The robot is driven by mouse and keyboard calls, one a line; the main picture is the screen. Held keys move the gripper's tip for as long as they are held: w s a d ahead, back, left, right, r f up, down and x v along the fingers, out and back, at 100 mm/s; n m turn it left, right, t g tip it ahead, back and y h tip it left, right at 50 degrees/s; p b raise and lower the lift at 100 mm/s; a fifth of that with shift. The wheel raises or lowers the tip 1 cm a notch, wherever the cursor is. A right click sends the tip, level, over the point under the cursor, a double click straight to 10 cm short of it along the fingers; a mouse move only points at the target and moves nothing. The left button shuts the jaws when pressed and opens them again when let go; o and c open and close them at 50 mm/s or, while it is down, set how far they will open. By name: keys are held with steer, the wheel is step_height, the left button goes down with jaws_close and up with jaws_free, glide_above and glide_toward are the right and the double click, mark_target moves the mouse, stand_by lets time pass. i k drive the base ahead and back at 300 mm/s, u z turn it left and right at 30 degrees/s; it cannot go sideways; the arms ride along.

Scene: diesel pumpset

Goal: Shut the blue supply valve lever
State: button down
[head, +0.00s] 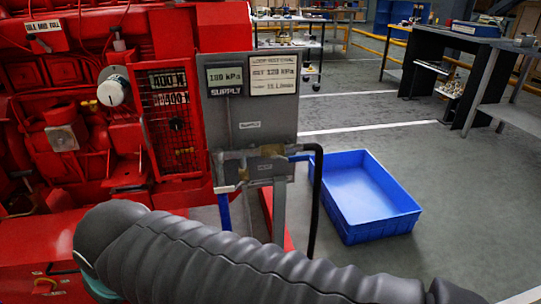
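A grey panel (262,117) stands beside the red pumpset, with pipework along its lower edge. A small blue piece (299,158) lies level at the right end of that pipework; it may be the supply valve lever, but it is too small to be sure. A blue upright pipe or hose (224,212) hangs below the left end. A display marked SUPPLY (225,80) reads about 180 kPa. My arm, in a dark ribbed sleeve, crosses the bottom of the head view in front of the panel's foot. My gripper is not in view.
The red pumpset (75,110) fills the left, with a white knob (112,91) on it. A black hose (316,200) bends down right of the panel. A blue crate (352,222) sits on the floor. Benches (480,60) stand behind; the floor between is clear.

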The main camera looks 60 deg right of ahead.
mark_target(293, 159)
steer(key=z, duration=1.85)
steer(key=k, duration=0.4)
steer(key=z, duration=0.35)
steer(key=i, duration=0.5)
steer(key=u, duration=1.6)
steer(key=k, duration=0.85)
steer(key=z, duration=1.65)
